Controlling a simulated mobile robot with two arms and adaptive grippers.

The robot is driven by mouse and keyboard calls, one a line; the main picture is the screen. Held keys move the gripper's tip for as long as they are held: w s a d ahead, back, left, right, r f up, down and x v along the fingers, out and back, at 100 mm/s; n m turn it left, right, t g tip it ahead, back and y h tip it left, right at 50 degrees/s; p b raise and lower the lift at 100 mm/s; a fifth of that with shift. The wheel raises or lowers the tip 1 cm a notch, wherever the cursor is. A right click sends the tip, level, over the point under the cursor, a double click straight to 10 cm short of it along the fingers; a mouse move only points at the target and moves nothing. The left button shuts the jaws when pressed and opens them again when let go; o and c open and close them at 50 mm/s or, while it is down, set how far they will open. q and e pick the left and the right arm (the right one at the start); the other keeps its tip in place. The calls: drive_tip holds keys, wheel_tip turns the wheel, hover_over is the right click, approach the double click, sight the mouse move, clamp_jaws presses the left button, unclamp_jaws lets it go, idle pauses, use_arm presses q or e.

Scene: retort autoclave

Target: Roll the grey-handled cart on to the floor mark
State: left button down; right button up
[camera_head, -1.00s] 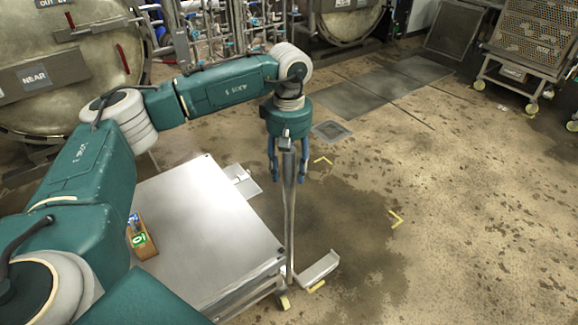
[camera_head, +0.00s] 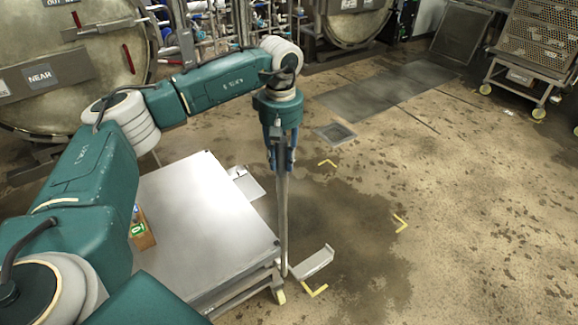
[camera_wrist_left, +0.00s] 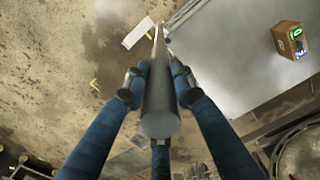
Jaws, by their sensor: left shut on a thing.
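The cart (camera_head: 200,215) has a flat, bare metal top and stands at the lower left in the head view. Its upright grey handle (camera_head: 283,220) is at its right side. My left gripper (camera_head: 280,160) is shut on the handle near its top; the wrist view shows the blue fingers (camera_wrist_left: 158,82) around the grey bar (camera_wrist_left: 160,112). The floor mark is a set of yellow corner brackets (camera_head: 400,222) on the floor right of the cart. The cart's near right wheel (camera_head: 279,296) is just left of the nearest bracket (camera_head: 315,290). My right gripper is not in view.
A small box with a green label (camera_head: 143,238) sits on the cart's left side, partly behind my arm. Pale metal plates (camera_head: 313,262) (camera_head: 246,183) lie beside the cart. A floor drain (camera_head: 335,133) and a rack trolley (camera_head: 530,60) are farther off. Floor at right is clear.

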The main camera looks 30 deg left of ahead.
use_arm(q)
drive_tip(key=c, duration=1.7)
unclamp_jaws()
drive_tip(key=shift+s+d+f, duration=0.1)
drive_tip(key=shift+d, duration=0.1)
drive_tip(key=shift+o, duration=1.3)
drive_tip(key=shift+s+d, duration=0.1)
drive_tip(key=shift+d, duration=0.05)
wheel_tip(320, 180, up, 13)
drive_tip(key=d, duration=0.1)
drive_tip(key=shift+s+d+f, duration=0.2)
